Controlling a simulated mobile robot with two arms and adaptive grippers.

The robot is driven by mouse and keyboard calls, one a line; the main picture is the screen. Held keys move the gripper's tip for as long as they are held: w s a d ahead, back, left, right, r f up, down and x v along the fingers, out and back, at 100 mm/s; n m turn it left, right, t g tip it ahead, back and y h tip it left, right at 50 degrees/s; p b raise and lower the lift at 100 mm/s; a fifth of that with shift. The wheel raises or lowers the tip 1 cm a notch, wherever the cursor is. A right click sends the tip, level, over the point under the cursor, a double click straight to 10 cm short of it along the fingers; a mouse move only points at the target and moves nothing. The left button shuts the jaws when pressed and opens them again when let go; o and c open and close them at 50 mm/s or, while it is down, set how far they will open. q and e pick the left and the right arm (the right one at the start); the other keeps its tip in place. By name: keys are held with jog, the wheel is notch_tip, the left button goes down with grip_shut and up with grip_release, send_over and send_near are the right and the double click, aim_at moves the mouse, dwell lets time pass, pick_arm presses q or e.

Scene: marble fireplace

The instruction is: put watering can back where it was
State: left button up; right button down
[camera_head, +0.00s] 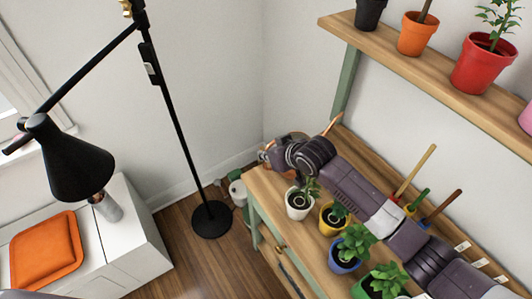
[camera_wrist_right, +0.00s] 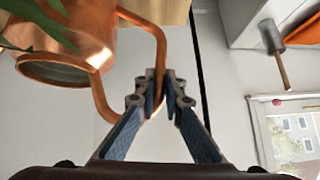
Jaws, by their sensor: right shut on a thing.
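The copper watering can (camera_wrist_right: 92,32) fills the upper left of the right wrist view, its open rim toward the camera. My right gripper (camera_wrist_right: 160,92) is shut on its curved handle. In the head view my right arm reaches along the plant bench to its far end, with the right gripper (camera_head: 268,153) near the corner. There the can is mostly hidden behind my wrist; a thin copper piece (camera_head: 333,123) sticks out beyond it. Whether the can touches the bench cannot be told. My left gripper is not in view.
The wooden bench (camera_head: 264,190) holds small potted plants (camera_head: 299,200) and hand tools (camera_head: 416,170) close to my arm. A shelf (camera_head: 400,58) with pots is above.

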jog(key=c, duration=2.4)
grip_release()
jog(key=o, duration=0.4)
jog(key=shift+r, duration=0.1)
jog(key=shift+c, duration=0.2)
jog(key=b+v, duration=0.1)
jog(key=v, duration=1.1)
